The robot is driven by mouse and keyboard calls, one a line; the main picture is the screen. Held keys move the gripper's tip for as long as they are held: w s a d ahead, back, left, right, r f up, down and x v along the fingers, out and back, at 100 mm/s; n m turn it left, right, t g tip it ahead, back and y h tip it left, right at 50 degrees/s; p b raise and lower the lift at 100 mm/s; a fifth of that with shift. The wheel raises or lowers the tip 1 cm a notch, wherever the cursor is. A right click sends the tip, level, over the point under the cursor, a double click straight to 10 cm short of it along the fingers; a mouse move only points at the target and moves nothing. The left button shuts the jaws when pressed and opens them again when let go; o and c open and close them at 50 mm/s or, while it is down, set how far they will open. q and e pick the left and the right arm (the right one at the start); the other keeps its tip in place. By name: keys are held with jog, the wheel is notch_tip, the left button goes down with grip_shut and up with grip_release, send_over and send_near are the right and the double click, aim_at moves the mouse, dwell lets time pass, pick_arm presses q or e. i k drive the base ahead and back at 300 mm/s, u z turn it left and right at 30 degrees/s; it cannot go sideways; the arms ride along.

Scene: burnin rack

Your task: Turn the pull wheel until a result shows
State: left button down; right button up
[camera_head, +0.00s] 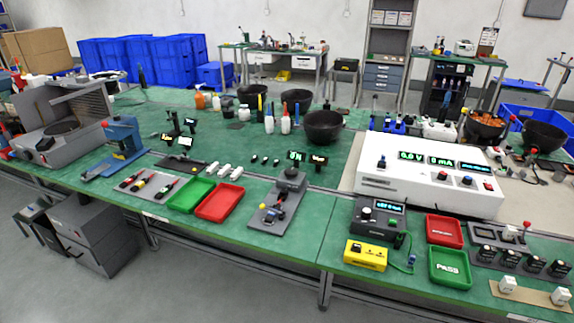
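Neither of my grippers is in view. A small grey fixture (278,207) stands at the front edge of the green bench, left of the seam. It has a dark block with a round knob on top (291,173) and small yellow and blue parts on its plate. I cannot tell for sure whether a part of it is the pull wheel.
A green tray (190,195) and a red tray (220,202) lie left of the fixture. A white instrument box (430,180), a dark meter (378,217), a yellow box (365,255) and a green PASS tray (449,267) stand to the right. A blue press (122,135) stands at left.

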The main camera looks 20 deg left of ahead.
aim_at(291, 172)
jog(key=u, duration=2.4)
jog(key=i, duration=1.9)
jog(key=z, duration=2.35)
